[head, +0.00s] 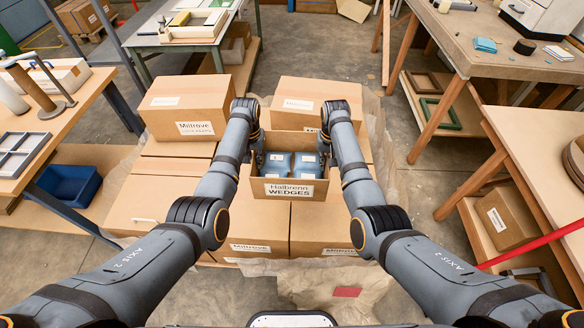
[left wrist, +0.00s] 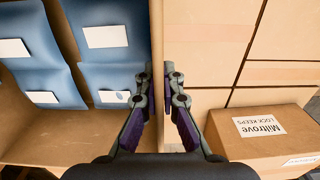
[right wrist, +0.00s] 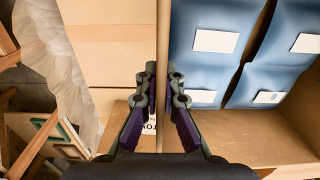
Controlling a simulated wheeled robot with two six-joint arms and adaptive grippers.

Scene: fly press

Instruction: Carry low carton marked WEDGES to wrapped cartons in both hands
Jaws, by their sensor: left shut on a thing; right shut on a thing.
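The low open carton marked WEDGES (head: 290,189) is upright over the wrapped cartons (head: 153,203), with several blue packs (head: 291,163) inside. I cannot tell whether its base touches the cartons below. My left gripper (head: 258,143) is shut on its left side wall; the left wrist view shows the fingers (left wrist: 158,88) on either side of that wall. My right gripper (head: 324,143) is shut on the right side wall; the fingers also show in the right wrist view (right wrist: 162,88). The wrapped cartons are brown, some labelled Miltrove, with loose film (head: 383,180) around them.
Two upper cartons stand behind, one at left (head: 187,103) and one at right (head: 300,97). A workbench (head: 455,45) stands at the right and a table (head: 62,110) at the left. A blue bin (head: 70,185) sits at lower left. A red bar (head: 530,246) juts in at right.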

